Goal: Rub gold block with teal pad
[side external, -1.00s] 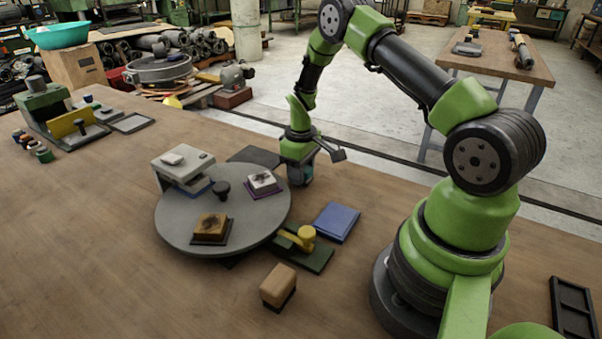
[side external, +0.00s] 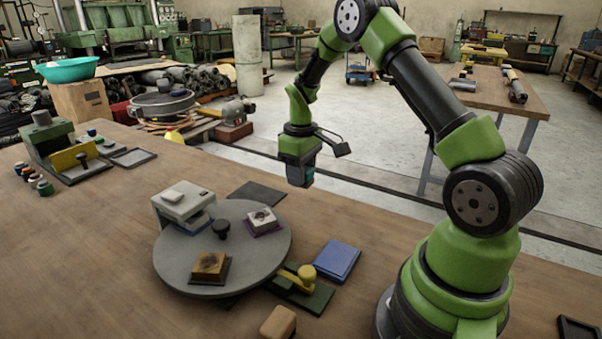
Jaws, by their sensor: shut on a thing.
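The gold block (side external: 209,264), with a dark smudge on its top, sits on a dark base at the front of the round grey turntable (side external: 180,264). My gripper (side external: 301,178) is above the back right of the turntable, apart from everything on it, and is shut on the teal pad (side external: 303,177). The pad is small and dark teal, mostly hidden by the gripper.

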